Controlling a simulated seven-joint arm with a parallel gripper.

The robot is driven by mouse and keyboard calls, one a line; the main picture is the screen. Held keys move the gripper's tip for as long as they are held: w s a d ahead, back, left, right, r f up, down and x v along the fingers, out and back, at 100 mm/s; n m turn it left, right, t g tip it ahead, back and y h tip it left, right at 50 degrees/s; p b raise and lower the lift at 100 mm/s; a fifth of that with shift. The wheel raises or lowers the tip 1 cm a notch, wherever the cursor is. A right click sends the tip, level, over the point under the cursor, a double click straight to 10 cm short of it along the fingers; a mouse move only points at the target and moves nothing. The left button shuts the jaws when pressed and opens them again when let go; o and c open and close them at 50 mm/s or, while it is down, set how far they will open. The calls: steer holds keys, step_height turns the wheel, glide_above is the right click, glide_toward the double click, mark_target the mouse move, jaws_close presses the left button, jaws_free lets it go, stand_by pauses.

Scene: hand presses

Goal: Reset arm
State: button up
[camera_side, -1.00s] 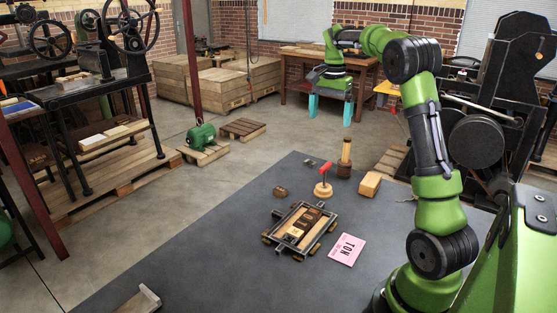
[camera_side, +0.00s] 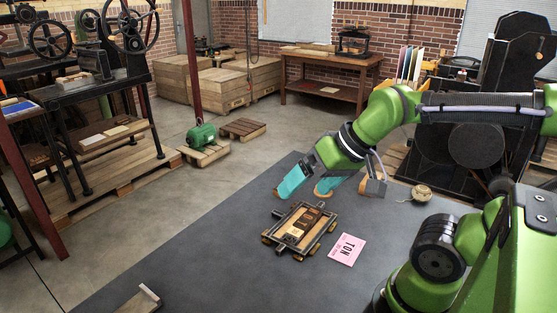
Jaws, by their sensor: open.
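My gripper (camera_side: 305,189) hangs low over the far part of the dark worktop (camera_side: 200,275), tilted, with its teal fingers apart and nothing visible between them. It is behind and above the small framed type bed (camera_side: 300,230), which holds dark wooden letter blocks. A pink printed card (camera_side: 346,249) lies flat to the right of the type bed.
A ball of twine (camera_side: 422,191) sits on the worktop at right. A small piece with a pale edge (camera_side: 141,300) lies at the near left. Presses stand beyond the worktop at left and right. The worktop's left part is mostly clear.

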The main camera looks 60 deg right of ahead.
steer(key=shift+s+a+r+n, duration=0.2)
steer(key=shift+a+r+n, duration=0.1)
steer(key=shift+a+r, duration=0.2)
steer(key=w+d+f+m+g+h, duration=0.2)
steer(key=w+d+f+m+g, duration=0.65)
steer(key=m, duration=0.55)
step_height(320, 180, down, 8)
steer(key=w+t, duration=0.1)
steer(key=shift+t, duration=0.35)
